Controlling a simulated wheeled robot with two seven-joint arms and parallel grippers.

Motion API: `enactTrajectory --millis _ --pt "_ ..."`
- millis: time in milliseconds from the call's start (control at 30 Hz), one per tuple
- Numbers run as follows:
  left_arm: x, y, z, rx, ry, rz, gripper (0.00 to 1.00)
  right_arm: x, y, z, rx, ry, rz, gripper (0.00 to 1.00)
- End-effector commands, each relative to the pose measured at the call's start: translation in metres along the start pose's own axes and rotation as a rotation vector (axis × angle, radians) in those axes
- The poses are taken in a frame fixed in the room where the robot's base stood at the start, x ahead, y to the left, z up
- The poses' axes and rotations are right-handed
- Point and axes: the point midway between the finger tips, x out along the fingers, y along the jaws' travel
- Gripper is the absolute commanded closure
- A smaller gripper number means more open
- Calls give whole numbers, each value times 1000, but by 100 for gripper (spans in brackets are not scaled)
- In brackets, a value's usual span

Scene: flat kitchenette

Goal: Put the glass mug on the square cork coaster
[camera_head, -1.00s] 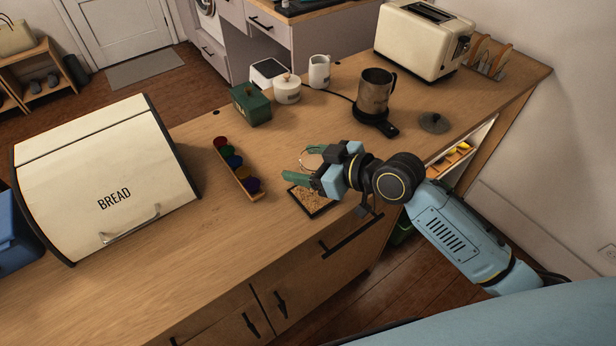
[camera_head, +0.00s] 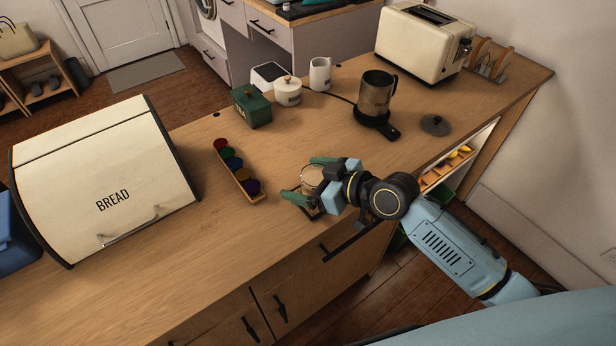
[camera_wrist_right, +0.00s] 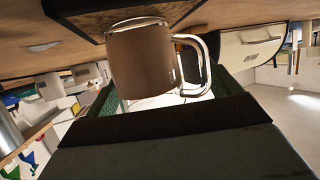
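The glass mug (camera_head: 312,176) is upright and appears to rest on the square cork coaster (camera_head: 318,214), whose dark edge shows near the counter's front edge. The right gripper (camera_head: 309,181) reaches around the mug with its green fingers spread, one on each side. The right wrist view is upside down. There the mug (camera_wrist_right: 140,62) has its base against the dark-edged coaster (camera_wrist_right: 85,22), and its handle points right. Gaps show between mug and fingers. The gripper hides much of the coaster in the head view. My left gripper is not in view.
A tray of coloured pods (camera_head: 237,172) lies just left of the coaster. The bread bin (camera_head: 105,180) stands farther left. A metal jug (camera_head: 376,95), a dark lid (camera_head: 435,125) and the toaster (camera_head: 425,40) stand toward the back right. The counter's middle is clear.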

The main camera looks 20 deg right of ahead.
Motion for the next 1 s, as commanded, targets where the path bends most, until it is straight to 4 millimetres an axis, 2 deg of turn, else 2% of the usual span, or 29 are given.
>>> enactTrajectory --millis 367,467,800,1000 --pt "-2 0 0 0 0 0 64 -6 1 -2 -1 -1 1 11" --pt "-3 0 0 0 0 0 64 -21 0 -1 -3 -2 1 11" --pt "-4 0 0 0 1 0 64 -93 0 -1 -4 -4 -2 11" --pt "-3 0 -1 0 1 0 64 -116 0 -2 0 -1 0 11"
